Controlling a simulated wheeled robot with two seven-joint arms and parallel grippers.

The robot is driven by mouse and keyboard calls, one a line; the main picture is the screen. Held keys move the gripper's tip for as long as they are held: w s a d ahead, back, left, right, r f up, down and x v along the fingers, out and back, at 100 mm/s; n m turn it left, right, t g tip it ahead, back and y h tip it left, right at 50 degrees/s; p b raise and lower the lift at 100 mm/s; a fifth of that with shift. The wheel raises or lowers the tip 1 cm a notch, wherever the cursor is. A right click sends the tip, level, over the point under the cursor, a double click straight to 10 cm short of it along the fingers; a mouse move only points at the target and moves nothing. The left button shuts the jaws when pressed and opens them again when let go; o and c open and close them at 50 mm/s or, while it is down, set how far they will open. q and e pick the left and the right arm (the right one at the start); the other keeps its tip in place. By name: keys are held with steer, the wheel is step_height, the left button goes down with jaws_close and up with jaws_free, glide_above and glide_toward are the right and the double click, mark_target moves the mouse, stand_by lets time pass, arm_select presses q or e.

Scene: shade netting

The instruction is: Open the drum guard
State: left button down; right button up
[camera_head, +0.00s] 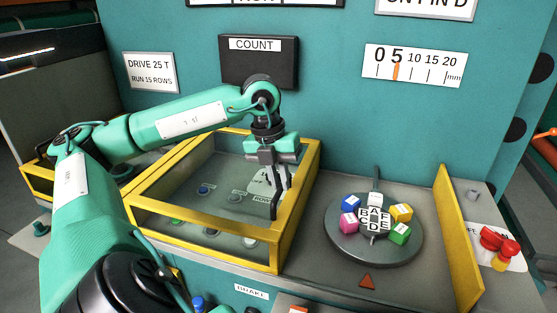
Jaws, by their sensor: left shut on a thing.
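A yellow-framed box with clear panels, which looks like the drum guard (213,256), stands on the grey bench against the teal machine. Buttons and labels show through it. My left arm reaches in from the left over the guard. My left gripper (275,207) points down at the guard's right part, shut on what looks like a dark upright handle. The fingers partly hide the contact. My right gripper is not in view.
Right of the guard is a round grey dial (348,243) with coloured lettered blocks. A yellow upright plate (458,240) stands farther right, with a red knob (498,240) beyond it. The teal wall (330,110) behind carries signs and a scale.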

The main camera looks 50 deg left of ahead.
arm_select(q)
steer(key=c, duration=1.5)
jaws_free()
steer(key=shift+o, duration=0.2)
